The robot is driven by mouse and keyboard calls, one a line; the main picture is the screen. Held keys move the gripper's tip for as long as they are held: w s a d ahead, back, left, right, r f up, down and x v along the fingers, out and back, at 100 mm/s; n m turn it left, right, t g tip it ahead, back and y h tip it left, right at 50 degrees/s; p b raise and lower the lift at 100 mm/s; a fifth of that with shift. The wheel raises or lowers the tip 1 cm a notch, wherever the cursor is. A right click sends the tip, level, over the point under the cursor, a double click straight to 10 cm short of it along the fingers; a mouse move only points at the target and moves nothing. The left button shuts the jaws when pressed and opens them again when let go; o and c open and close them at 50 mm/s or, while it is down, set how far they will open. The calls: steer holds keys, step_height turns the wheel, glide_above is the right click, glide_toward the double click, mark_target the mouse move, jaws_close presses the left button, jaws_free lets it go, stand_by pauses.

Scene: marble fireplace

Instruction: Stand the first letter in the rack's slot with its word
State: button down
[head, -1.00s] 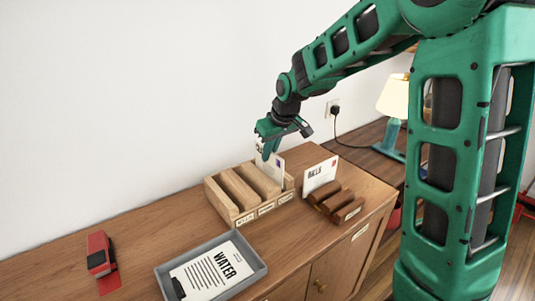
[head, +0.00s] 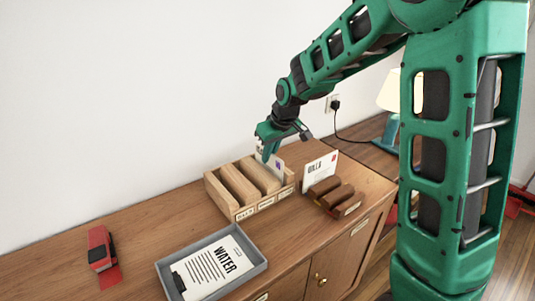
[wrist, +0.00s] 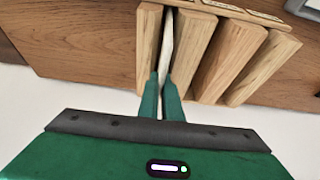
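The light wooden rack (head: 217,200) stands on the cabinet, with slots between thick dividers and small word labels along its front, too small to read surely. My gripper (head: 266,155) is above the rack's right end, shut on a white letter (head: 276,170). The letter stands upright with its lower part down in the rightmost slot. In the wrist view, my gripper (wrist: 162,88) has its fingers on either side of the letter's edge (wrist: 167,45), between two dividers of the rack (wrist: 190,55). The letter's word is hidden.
A red object (head: 101,248) lies at left. The cabinet top (head: 150,222) between is clear.

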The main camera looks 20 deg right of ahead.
steer(key=shift+f, duration=0.4)
steer(key=c, duration=1.9)
jaws_free()
steer(key=shift+o, duration=0.2)
steer(key=shift+r, duration=4.5)
steer(key=shift+d, duration=0.1)
steer(key=s+d+f+m+g+h, duration=0.1)
steer(key=s+d+m, duration=0.2)
steer(key=s+d, duration=0.55)
steer(key=s+d+m+g+h, duration=0.15)
steer(key=s+d, duration=0.45)
steer(key=s, duration=0.6)
steer(key=s+d+f+m+g, duration=0.1)
steer(key=s+f+m, duration=0.1)
steer(key=s, duration=0.7)
steer(key=s+d+f+m+y, duration=0.1)
steer(key=s+f+m, duration=0.1)
steer(key=s, duration=0.7)
steer(key=shift+s+d+m+g, duration=0.3)
steer(key=shift+s+m+g, duration=0.1)
steer(key=shift+m, duration=0.35)
